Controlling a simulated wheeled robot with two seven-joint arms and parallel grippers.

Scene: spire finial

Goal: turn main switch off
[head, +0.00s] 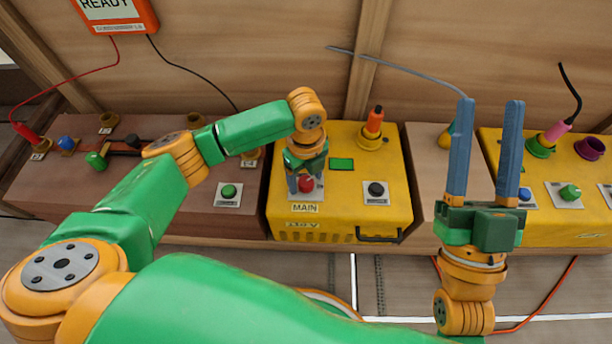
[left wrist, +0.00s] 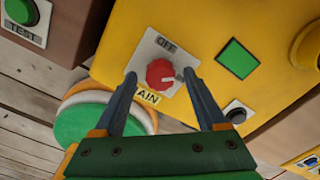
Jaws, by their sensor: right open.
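The main switch is a red knob (head: 305,183) on a pale plate marked MAIN, on the front of the yellow box (head: 345,215). In the left wrist view, the red knob (left wrist: 160,73) sits below the word OFF on its plate. My left gripper (head: 304,178) points down at the switch; its blue fingers (left wrist: 161,77) are apart, one on each side of the knob. I cannot tell whether they touch it. My right gripper (head: 487,108) is open and empty, fingers up, in front of the boxes at the right.
A black button (head: 376,189) and a green panel (head: 341,164) are beside the switch, with an orange plug (head: 374,122) behind. A green TEST button (head: 229,190) is on the brown box to the left. A second yellow box (head: 553,220) stands at the right.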

